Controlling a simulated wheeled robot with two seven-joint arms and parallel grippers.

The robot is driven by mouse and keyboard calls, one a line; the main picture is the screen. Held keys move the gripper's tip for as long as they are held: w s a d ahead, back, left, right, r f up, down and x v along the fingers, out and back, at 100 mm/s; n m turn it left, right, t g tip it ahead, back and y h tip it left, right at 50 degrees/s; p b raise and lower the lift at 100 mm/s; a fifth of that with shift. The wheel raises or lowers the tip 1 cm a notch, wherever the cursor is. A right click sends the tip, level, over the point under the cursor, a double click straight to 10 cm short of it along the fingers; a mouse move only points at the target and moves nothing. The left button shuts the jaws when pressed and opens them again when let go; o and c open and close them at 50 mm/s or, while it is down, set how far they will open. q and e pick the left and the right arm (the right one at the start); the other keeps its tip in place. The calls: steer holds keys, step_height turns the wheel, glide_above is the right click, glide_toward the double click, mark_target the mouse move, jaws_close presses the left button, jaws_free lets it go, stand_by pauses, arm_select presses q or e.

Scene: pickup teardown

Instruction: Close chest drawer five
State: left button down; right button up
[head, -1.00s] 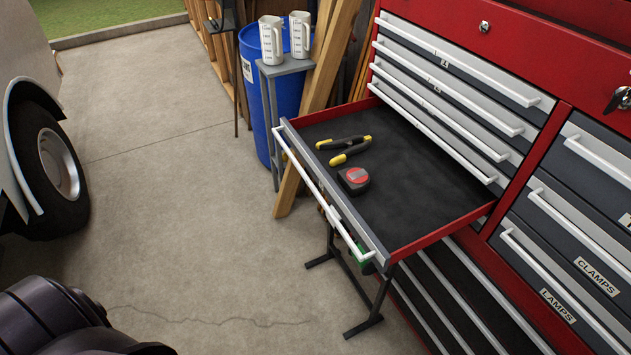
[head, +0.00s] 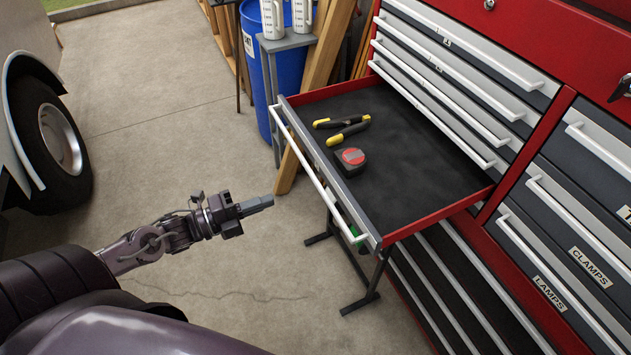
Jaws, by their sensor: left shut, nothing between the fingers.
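The red tool chest (head: 562,95) stands at the right of the head view. One of its drawers (head: 420,190) is pulled far out, with a grey front and a long white handle (head: 312,175) facing left. In it lie yellow-and-black hand tools (head: 345,130) and a black and red tape measure (head: 350,161). The drawer's number does not show. My left gripper (head: 268,201) is shut and empty, left of the drawer front and apart from the handle. My right gripper is not in view.
A grey stand (head: 287,43) with white measuring jugs (head: 272,17) and a blue bin (head: 256,80) stand behind the drawer, beside leaning planks (head: 325,65). A dark stand (head: 372,298) is below the drawer. A vehicle wheel (head: 50,145) is at left. The floor between is clear.

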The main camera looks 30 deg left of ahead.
mark_target(327, 179)
arm_select(q)
steer(key=p+x, duration=0.2)
steer(key=x, duration=1)
steer(key=shift+w+p, duration=0.1)
steer(key=shift+p, duration=0.3)
steer(key=shift+w+d, duration=0.35)
steer(key=shift+f, duration=0.1)
